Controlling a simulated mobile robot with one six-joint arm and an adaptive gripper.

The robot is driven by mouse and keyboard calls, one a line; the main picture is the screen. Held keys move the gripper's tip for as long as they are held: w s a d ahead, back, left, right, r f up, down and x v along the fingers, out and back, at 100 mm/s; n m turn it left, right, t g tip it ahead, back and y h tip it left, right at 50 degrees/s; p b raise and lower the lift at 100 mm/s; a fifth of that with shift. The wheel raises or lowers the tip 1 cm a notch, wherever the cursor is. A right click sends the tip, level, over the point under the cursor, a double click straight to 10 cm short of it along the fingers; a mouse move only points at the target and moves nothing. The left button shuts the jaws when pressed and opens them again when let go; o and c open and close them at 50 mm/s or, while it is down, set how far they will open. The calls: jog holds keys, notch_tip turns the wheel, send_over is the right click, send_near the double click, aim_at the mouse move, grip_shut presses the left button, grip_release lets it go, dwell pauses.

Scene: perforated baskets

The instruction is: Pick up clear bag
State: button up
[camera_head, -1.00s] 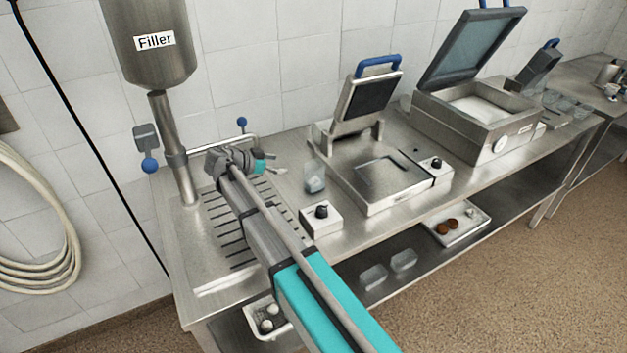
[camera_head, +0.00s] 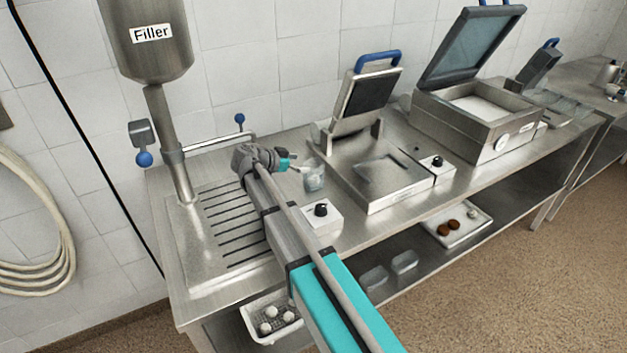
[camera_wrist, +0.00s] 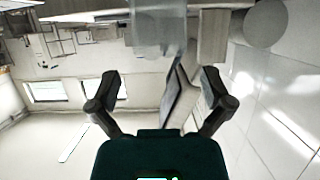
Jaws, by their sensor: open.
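A clear bag (camera_head: 314,180) stands upright on the steel counter, just left of the hinged press. In the wrist view, a translucent bag (camera_wrist: 158,28) shows at the top, beyond and between the fingertips. My gripper (camera_head: 302,167) is at the bag's left side in the head view, close to its upper part. Whether it touches the bag is not clear in that view. In the wrist view my gripper (camera_wrist: 160,78) has its two dark fingers spread wide with nothing held between them.
A control box (camera_head: 322,217) sits in front of the bag, and the press (camera_head: 380,178) stands to its right. The filler (camera_head: 150,45) and slotted drain (camera_head: 232,225) are left. Clear containers (camera_head: 404,262) and a white basket (camera_head: 252,322) are lower down.

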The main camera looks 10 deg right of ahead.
aim_at(314, 161)
jog(key=shift+b+x, duration=0.95)
jog(key=shift+x, duration=1.7)
jog(key=shift+r, duration=0.1)
jog(key=c, duration=1.1)
jog(key=shift+r, duration=0.2)
notch_tip(314, 161, up, 2)
jog(key=p, duration=0.2)
jog(key=shift+r+p, duration=0.15)
jog(key=shift+p, duration=0.25)
jog(key=s+r+p, duration=0.3)
jog(key=s, duration=0.1)
jog(key=s+a+r+p, duration=0.1)
jog(key=s+r+p, duration=0.3)
jog(key=s, duration=0.1)
jog(key=s+a+r+p, duration=0.1)
jog(key=s+r+p, duration=0.2)
jog(key=s, duration=0.1)
jog(key=shift+s+a+r, duration=0.2)
jog(key=shift+s, duration=0.15)
